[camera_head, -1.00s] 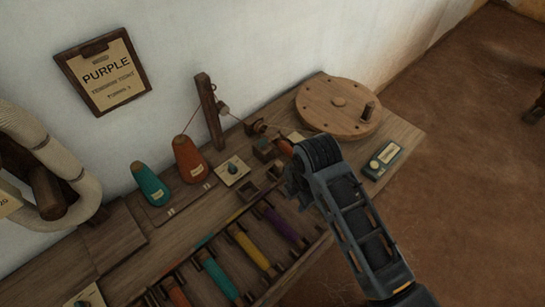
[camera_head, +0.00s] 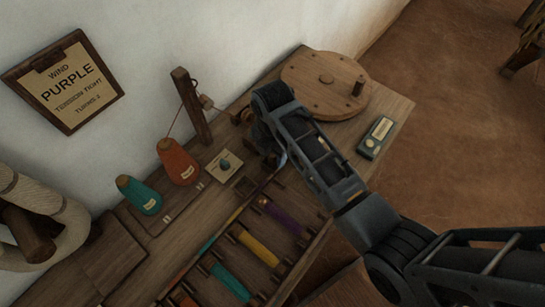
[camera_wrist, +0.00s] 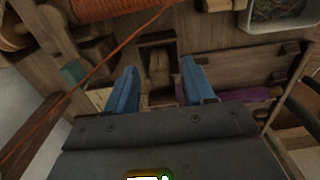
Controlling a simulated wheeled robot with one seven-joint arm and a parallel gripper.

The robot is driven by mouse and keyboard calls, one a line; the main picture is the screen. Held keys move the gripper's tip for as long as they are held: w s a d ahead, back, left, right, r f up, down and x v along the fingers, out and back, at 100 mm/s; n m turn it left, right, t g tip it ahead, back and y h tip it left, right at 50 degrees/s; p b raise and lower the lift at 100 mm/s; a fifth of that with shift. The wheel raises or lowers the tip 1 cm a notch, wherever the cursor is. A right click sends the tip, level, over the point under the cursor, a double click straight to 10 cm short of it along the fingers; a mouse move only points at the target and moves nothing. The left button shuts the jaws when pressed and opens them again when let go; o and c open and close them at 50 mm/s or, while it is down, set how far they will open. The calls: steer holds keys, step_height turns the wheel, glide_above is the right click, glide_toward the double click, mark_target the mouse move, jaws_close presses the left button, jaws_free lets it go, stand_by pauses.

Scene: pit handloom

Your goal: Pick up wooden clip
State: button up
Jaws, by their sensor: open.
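My gripper (camera_wrist: 159,66) shows in the wrist view as two blue fingers, apart and with nothing held between them. Beyond the fingertips is a small open wooden compartment. A narrow brown wooden piece, probably the wooden clip (camera_wrist: 159,68), stands in it, between the fingers in the picture and apart from both. In the head view my arm reaches over the bench behind the purple bobbin (camera_head: 279,216), and my wrist hides the gripper and the clip.
A red thread (camera_wrist: 105,62) crosses the wrist view near the left finger. The purple bobbin lies at the right finger's side. Orange (camera_head: 178,162) and teal (camera_head: 138,195) cones, a wooden post (camera_head: 192,107), a round wooden disc (camera_head: 325,82) and a small device (camera_head: 376,138) stand on the bench.

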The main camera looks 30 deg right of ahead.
steer(key=shift+f, duration=0.7)
steer(key=shift+c, duration=0.3)
jaws_close()
steer(key=shift+r, duration=0.1)
